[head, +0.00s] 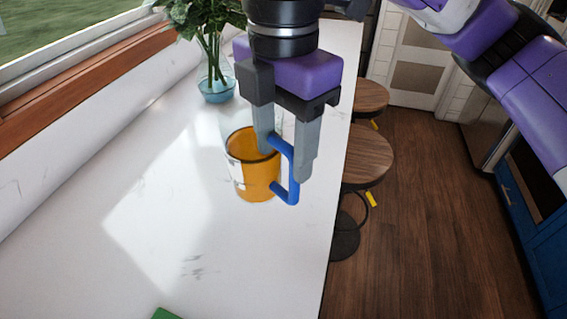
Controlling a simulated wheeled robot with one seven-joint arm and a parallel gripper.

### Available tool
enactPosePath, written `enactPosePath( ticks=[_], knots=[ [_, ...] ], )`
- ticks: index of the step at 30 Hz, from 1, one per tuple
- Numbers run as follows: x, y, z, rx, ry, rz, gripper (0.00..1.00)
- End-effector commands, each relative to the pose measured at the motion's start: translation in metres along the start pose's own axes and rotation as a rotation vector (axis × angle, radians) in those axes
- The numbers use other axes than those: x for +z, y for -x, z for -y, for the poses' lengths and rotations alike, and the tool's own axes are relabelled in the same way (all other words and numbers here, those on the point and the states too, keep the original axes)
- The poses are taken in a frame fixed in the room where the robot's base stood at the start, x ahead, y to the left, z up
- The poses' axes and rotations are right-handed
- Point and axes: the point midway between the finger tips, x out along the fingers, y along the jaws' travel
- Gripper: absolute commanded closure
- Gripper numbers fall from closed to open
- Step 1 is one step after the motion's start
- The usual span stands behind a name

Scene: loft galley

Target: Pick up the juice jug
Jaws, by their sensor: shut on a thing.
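The juice jug (256,183) stands upright on the white counter. It holds orange juice, has a clear upper part, a white patch on its side and a blue handle (292,180) on its right. My gripper (288,165) points down over the jug's right side. Its two grey fingers are shut on the jug, one finger over the rim side and the other to the right by the handle. The fingers hide part of the rim and the top of the handle. I cannot tell whether the jug's base touches the counter.
The white counter (110,255) is mostly clear in front and to the left. A vase with green stems (217,88) stands behind the jug. A green thing (166,313) shows at the bottom edge. Round wooden stools (363,155) stand right of the counter. A window lies left.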

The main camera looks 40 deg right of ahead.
Motion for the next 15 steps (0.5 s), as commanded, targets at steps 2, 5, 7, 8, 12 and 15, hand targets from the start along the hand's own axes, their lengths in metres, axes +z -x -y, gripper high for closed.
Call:
enactPosePath(
  ticks=[2,5,7,8,12,15],
  knots=[
    [0.000,0.011,-0.001,0.003,0.000,0.001,1.00],
    [0.000,0.023,-0.001,0.004,-0.001,0.000,1.00],
    [0.000,0.030,-0.001,0.004,-0.001,0.000,1.00],
    [0.000,0.034,-0.001,0.004,-0.001,0.001,1.00],
    [0.001,0.048,-0.001,0.004,-0.003,0.002,1.00],
    [0.000,0.057,0.000,0.003,-0.002,0.001,1.00]
  ],
)
